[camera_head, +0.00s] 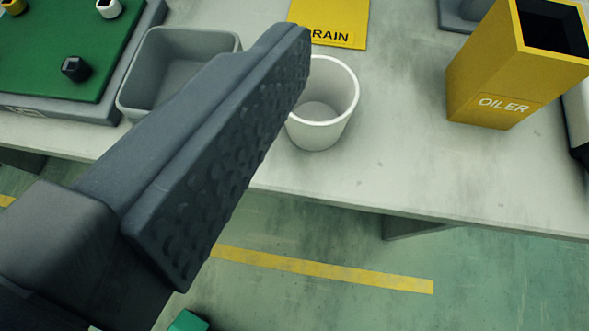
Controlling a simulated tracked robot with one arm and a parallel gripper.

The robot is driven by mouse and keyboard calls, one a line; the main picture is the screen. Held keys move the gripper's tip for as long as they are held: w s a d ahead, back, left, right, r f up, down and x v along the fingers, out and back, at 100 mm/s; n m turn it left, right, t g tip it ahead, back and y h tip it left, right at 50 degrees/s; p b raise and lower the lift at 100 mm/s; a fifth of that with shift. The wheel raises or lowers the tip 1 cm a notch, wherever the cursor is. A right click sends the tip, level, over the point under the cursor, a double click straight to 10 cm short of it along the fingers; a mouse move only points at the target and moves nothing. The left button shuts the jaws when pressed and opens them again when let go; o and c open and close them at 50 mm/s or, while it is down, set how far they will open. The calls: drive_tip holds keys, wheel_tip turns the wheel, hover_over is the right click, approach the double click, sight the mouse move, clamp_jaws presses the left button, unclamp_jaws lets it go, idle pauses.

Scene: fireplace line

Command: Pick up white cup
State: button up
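A white cup (322,132) stands upright and looks empty on the grey table, near its front edge. One long dark grey finger of my gripper (288,62) reaches in from the lower left, and its tip overlaps the cup's left rim in the picture. Whether it touches the cup cannot be told. The finger's bumpy pad faces right and is bare. The other finger is out of view. My gripper looks open and empty.
A yellow DRAIN plate (345,18) lies behind. A yellow OILER box (477,88) stands to the right. The table (420,165) between cup and box is clear.

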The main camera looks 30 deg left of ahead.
drive_tip(key=y+b, duration=0.2)
approach(324, 68)
drive_tip(key=d+v, duration=0.1)
drive_tip(key=v, duration=0.4)
drive_tip(key=a+f, duration=0.1)
drive_tip(key=shift+n, duration=0.3)
drive_tip(key=x, duration=0.4)
drive_tip(key=b+x, duration=0.1)
drive_tip(key=x, duration=0.3)
drive_tip(key=b+x, duration=0.1)
drive_tip(key=x, duration=0.3)
drive_tip(key=shift+w+a+r, duration=0.15)
drive_tip(key=shift+w+a, duration=0.05)
drive_tip(key=shift+w, duration=0.1)
drive_tip(key=shift+w+a, duration=0.1)
drive_tip(key=shift+w, duration=0.55)
drive_tip(key=c, duration=1)
